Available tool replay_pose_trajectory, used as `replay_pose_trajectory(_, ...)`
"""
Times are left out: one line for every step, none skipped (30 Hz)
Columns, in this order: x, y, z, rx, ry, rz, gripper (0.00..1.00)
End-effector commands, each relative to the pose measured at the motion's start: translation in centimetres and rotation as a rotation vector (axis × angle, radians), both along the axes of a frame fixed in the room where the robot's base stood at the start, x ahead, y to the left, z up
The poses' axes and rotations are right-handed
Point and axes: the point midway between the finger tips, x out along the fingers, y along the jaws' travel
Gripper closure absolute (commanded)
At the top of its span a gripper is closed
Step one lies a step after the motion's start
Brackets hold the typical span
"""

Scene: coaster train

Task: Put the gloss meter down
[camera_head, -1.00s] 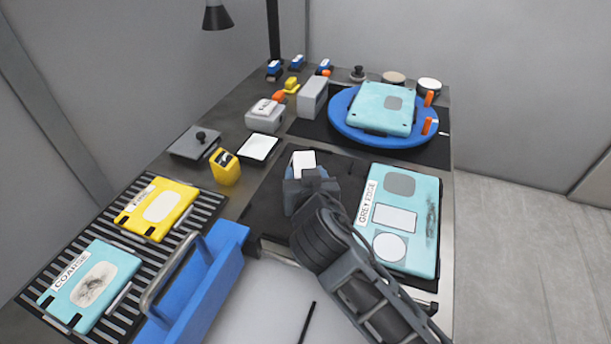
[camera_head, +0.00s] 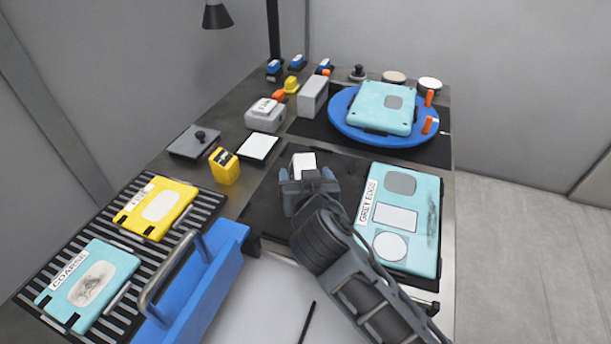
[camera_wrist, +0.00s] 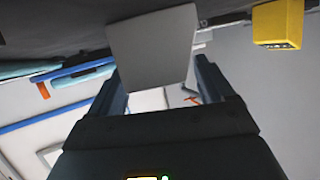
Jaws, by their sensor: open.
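The gloss meter, as I take it, is a grey block with a pale top (camera_head: 303,161), standing on the dark mat (camera_head: 265,195) in the middle of the bench. My gripper (camera_head: 311,176) is at it, with its fingers spread to either side. In the wrist view the grey block (camera_wrist: 152,42) shows between the two open fingers of my gripper (camera_wrist: 160,72), with a gap at least on the right. Its lower part is hidden behind my gripper in the head view.
A teal panel (camera_head: 427,215) lies close to the right of my arm. A yellow box (camera_head: 225,168) and a white pad (camera_head: 258,147) stand to the left. A blue turntable (camera_head: 345,128) with another teal panel is behind. A blue tote (camera_head: 215,285) sits at the front left.

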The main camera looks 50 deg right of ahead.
Motion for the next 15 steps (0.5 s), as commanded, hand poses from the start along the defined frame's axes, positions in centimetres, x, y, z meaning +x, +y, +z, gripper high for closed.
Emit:
replay_pose_trajectory(0.0,0.0,0.6,0.000,0.000,0.000,0.19)
replay_pose_trajectory(0.0,0.0,0.9,0.000,0.000,0.000,0.19)
replay_pose_trajectory(0.0,0.0,1.3,0.000,0.000,0.000,0.19)
replay_pose_trajectory(0.0,0.0,1.7,-0.001,-0.001,0.000,0.19)
replay_pose_trajectory(-0.5,0.5,1.2,0.000,0.000,0.002,0.19)
replay_pose_trajectory(-1.2,1.1,1.4,-0.001,-0.002,0.003,0.19)
replay_pose_trajectory(-1.7,1.5,1.5,0.000,0.000,0.003,0.19)
replay_pose_trajectory(-2.2,1.9,1.8,0.001,-0.002,0.003,0.19)
replay_pose_trajectory(-2.8,2.5,2.1,0.000,-0.002,0.003,0.19)
replay_pose_trajectory(-3.3,2.9,2.3,0.000,-0.002,0.003,0.19)
replay_pose_trajectory(-3.7,3.3,2.6,0.001,-0.002,0.003,0.19)
replay_pose_trajectory(-4.4,3.8,2.9,0.000,-0.002,0.001,0.19)
replay_pose_trajectory(-4.8,4.2,3.1,0.000,-0.002,0.003,0.19)
replay_pose_trajectory(-5.3,4.7,3.3,0.000,-0.002,0.004,0.19)
replay_pose_trajectory(-5.8,5.1,3.6,0.000,-0.002,0.003,0.19)
